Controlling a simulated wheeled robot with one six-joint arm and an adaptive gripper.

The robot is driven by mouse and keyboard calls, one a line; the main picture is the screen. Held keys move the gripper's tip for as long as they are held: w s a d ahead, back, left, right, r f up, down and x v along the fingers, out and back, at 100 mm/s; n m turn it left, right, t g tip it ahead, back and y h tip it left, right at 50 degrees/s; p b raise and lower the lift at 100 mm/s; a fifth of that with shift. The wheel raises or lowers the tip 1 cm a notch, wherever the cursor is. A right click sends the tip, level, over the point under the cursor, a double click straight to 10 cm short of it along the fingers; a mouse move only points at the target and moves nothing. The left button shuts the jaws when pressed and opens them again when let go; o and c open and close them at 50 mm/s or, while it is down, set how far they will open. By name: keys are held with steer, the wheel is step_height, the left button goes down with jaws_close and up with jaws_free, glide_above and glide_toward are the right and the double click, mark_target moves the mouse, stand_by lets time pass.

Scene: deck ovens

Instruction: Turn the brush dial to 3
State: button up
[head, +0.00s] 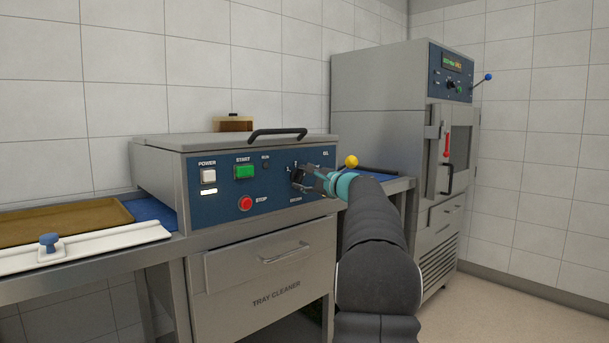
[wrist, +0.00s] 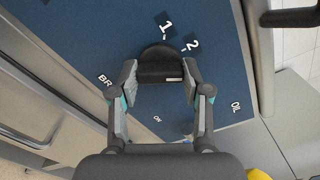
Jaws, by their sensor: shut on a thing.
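The brush dial (head: 296,176) is a black knob on the blue front panel of the tray cleaner. In the wrist view the dial (wrist: 158,52) shows a round black base and a bar grip, with white numerals 1 and 2 beyond it. No 3 can be read, and the pointer setting cannot be made out. My gripper (head: 303,178) reaches the panel from the right. In the wrist view my gripper (wrist: 160,74) has one finger on each side of the bar grip and is shut on it. The fingers partly hide the panel lettering around the dial.
Left of the dial are a green start button (head: 244,171), a red stop button (head: 245,203) and a white power switch (head: 208,175). A black lid handle (head: 278,133) sits above. A yellow ball knob (head: 351,161) is close to my wrist. A steel oven cabinet (head: 385,100) stands right.

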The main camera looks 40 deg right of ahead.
steer(key=shift+f+m, duration=0.1)
steer(key=shift+m, duration=1.9)
steer(key=o, duration=1.2)
steer(key=shift+c, duration=0.2)
steer(key=s+d, duration=0.1)
steer(key=s, duration=1.1)
